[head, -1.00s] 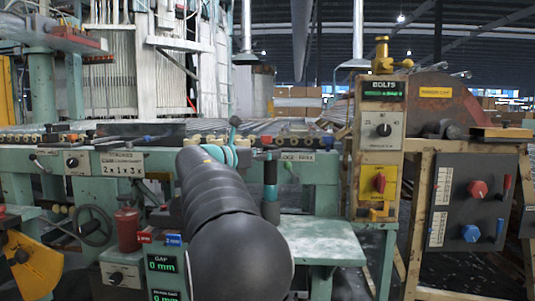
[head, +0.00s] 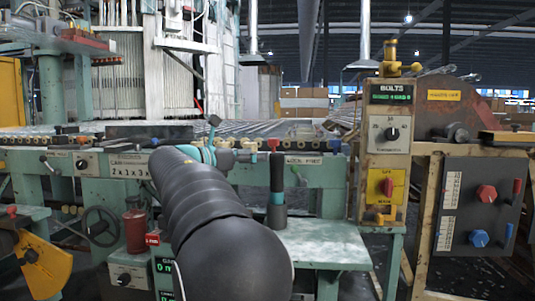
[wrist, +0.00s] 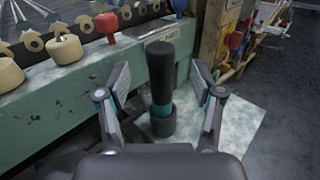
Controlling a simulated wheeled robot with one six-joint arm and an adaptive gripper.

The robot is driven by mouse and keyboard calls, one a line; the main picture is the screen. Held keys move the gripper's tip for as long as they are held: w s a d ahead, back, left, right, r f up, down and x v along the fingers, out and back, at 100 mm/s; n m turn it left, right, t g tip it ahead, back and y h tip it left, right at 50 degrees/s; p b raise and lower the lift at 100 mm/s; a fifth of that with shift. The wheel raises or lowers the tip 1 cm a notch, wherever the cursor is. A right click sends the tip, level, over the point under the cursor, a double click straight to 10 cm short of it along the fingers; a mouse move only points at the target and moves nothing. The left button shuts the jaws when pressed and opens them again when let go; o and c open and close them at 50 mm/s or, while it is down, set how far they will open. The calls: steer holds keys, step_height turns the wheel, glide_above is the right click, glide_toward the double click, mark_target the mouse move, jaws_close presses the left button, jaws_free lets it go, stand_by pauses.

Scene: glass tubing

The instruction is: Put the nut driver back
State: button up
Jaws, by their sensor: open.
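The nut driver (head: 277,180) stands upright on a small pale green side table (head: 325,246) in front of the machine rail. It has a black handle, a teal band and a wider black lower part. It also shows in the wrist view (wrist: 161,75), upright between the two fingers. My gripper (wrist: 160,82) is open, with a finger on each side of the driver and gaps between. In the head view my gripper (head: 228,153) is just left of the driver, partly hidden behind my arm. I cannot tell whether the driver's lower end sits in a holder.
The green rail (wrist: 75,110) runs behind the driver with cream, red and blue knobs on top. A beige control post (head: 391,160) stands to the right, with a dark panel (head: 479,208) farther right. A red cylinder (head: 135,228) is at left.

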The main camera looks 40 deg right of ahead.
steer(key=shift+w+a, duration=0.15)
steer(key=shift+a, duration=0.95)
steer(key=shift+w+a, duration=0.1)
steer(key=shift+a, duration=1)
steer(key=s+a+f+m+t+y, duration=0.4)
steer(key=s+a+f+m+y, duration=0.4)
steer(key=s+a+f, duration=0.3)
steer(key=s+a+f+m+t+y, duration=0.3)
steer(key=s+a+f+m+y, duration=0.5)
steer(key=a+f, duration=1.2)
steer(key=s+y, duration=0.1)
steer(key=s, duration=0.3)
steer(key=shift+f+m+t+y, duration=0.3)
steer(key=shift+f+t, duration=0.05)
steer(key=shift+t, duration=0.05)
steer(key=shift+a, duration=0.1)
step_height(320, 180, up, 7)
steer(key=p, duration=0.7)
steer(key=shift+f, duration=0.1)
